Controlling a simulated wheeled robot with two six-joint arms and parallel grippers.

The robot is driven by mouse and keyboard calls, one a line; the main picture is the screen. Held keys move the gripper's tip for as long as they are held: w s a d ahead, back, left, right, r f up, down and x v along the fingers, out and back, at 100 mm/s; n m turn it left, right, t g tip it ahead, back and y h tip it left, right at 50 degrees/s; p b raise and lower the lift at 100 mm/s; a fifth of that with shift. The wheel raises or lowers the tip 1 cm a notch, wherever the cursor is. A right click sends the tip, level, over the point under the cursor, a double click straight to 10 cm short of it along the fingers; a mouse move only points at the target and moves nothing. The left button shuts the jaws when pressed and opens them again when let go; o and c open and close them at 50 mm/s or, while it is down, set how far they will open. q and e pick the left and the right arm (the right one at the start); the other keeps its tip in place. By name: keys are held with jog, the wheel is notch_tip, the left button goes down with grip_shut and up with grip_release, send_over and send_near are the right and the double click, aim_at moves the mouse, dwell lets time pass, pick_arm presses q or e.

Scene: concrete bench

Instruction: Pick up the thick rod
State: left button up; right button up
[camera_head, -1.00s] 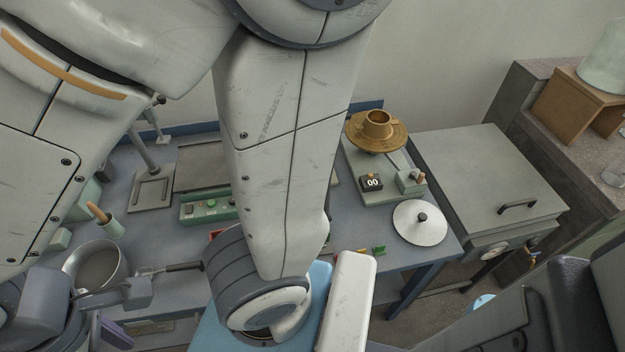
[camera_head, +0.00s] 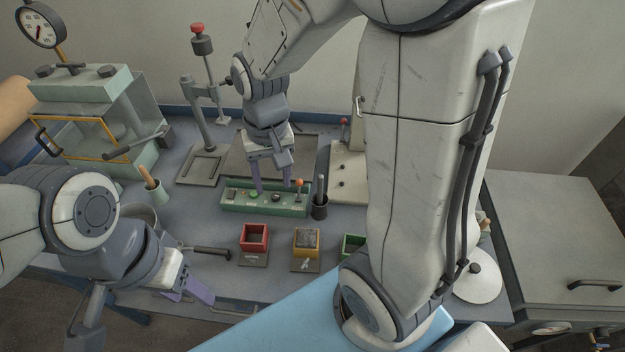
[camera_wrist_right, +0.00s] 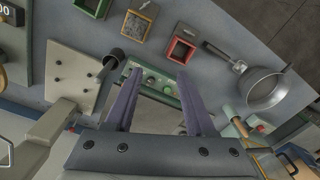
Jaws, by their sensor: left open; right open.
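A grey upright rod (camera_head: 321,184) stands in a small dark cup (camera_head: 320,209) at the right end of the green control box; I cannot tell for certain that it is the thick rod. The cup also shows in the right wrist view (camera_wrist_right: 115,58). My right gripper (camera_head: 271,188) is open and empty, pointing down over the green control box (camera_head: 235,203), left of the cup. In the wrist view its purple fingers (camera_wrist_right: 159,78) frame the box. My left gripper (camera_head: 188,296) is open and empty at the bench's front left.
Red (camera_head: 254,238), yellow (camera_head: 306,243) and green (camera_head: 352,244) bins stand in front of the box. A pan (camera_head: 142,219) and a pot with a wooden-handled tool (camera_head: 156,194) lie left. A press stand (camera_head: 200,120) rises behind. My arm hides the bench's right part.

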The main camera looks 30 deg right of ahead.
aim_at(320, 189)
jog(key=w+d+f+m, duration=0.1)
jog(key=d+f+m, duration=0.1)
jog(key=d, duration=0.2)
jog(key=w+d+f+m, duration=0.1)
jog(key=d+m, duration=0.1)
jog(key=d, duration=0.2)
jog(key=w+d+f+m+b, duration=0.1)
jog(key=d+f+m, duration=0.1)
jog(key=d, duration=0.3)
jog(key=shift+w+f, duration=0.35)
jog(key=shift+w, duration=0.05)
jog(key=f, duration=0.4)
jog(key=shift+d+f, duration=0.25)
jog(key=shift+d, duration=0.15)
jog(key=shift+s+a+f+p, duration=0.1)
jog(key=shift+f+p, duration=0.25)
jog(key=shift+f, duration=1.2)
jog(key=shift+a+f+p, duration=0.1)
jog(key=shift+f+p, duration=0.25)
jog(key=shift+f, duration=1.15)
grip_shut()
